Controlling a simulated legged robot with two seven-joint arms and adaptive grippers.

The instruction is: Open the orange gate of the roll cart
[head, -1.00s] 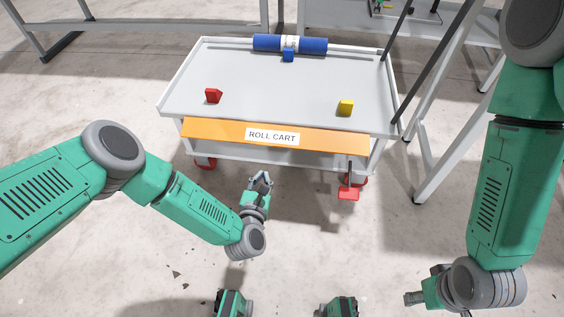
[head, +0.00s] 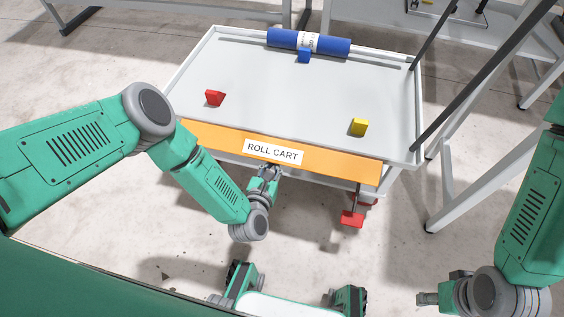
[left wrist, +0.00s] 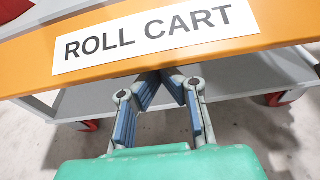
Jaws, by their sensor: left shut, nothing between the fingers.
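The roll cart (head: 290,92) stands ahead of me with its orange gate (head: 345,165) along its near edge. The gate bears a white ROLL CART label (head: 272,151); the gate also fills the top of the left wrist view (left wrist: 30,65). My left gripper (head: 268,172) is shut and empty at the gate's lower edge, just below the label. In the left wrist view its fingertips (left wrist: 172,76) meet close to that edge; I cannot tell whether they touch it. My right gripper (head: 428,299) is low at the right, away from the cart, its fingers too small to read.
A blue roll (head: 335,46) lies at the cart's far edge behind a small blue block (head: 304,56). A red wedge (head: 214,98) and a yellow wedge (head: 359,127) sit on the top. Grey frame legs stand at the right.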

